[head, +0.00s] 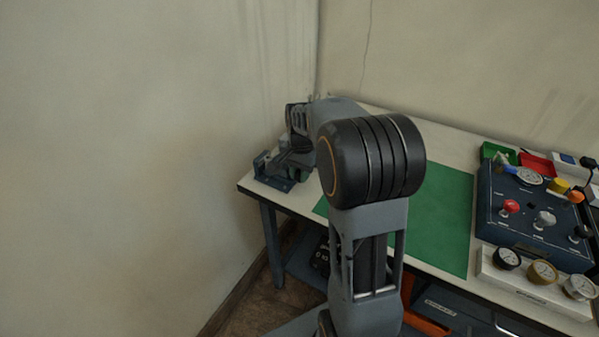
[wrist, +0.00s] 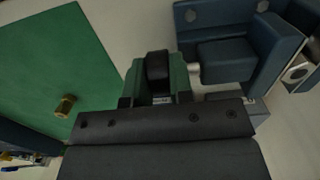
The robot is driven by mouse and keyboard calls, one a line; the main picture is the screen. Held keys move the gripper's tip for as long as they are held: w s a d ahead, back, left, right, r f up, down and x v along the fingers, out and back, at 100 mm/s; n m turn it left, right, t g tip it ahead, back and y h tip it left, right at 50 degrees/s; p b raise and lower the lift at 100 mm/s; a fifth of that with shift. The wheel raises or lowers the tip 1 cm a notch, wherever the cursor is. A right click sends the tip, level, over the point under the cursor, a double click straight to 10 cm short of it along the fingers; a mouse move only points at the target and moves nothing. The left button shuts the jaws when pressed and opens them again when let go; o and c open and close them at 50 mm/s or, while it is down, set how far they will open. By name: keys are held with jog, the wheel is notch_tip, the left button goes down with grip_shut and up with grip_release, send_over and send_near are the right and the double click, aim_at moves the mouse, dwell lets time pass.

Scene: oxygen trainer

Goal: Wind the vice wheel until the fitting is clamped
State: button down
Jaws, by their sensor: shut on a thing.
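The blue vice (head: 277,178) stands at the left corner of the bench; its blue body also shows in the wrist view (wrist: 228,58). A short silver spindle joins its block to the green vice wheel (wrist: 138,78), which has a black knob-like part in front. My gripper (wrist: 155,99) is at the wheel, its dark fingertips on either side, shut on it. In the head view, my arm hides most of the wheel. A brass fitting (wrist: 65,105) shows over the green mat in the wrist view. I cannot make out what lies between the vice jaws.
The green mat (head: 443,215) covers the middle of the bench. A blue panel (head: 525,232) with coloured knobs and a gauge stands on the right, with several gauges in front. Green (head: 497,152) and red (head: 537,164) trays sit behind. A wall closes off the left.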

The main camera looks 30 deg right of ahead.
jog(key=g+y+p, duration=0.1)
jog(key=p, duration=0.1)
jog(key=shift+d+r+p, duration=0.1)
jog(key=shift+r+p, duration=0.2)
jog(key=shift+p, duration=0.05)
jog(key=shift+f+g+y+p, duration=0.3)
jog(key=shift+f+y+p, duration=0.05)
jog(key=shift+y+p, duration=0.25)
jog(key=c, duration=1.3)
grip_release()
jog(key=shift+d, duration=0.1)
jog(key=shift+r, duration=0.15)
jog(key=v, duration=1.3)
jog(key=shift+r+p, duration=0.25)
jog(key=shift+p, duration=0.05)
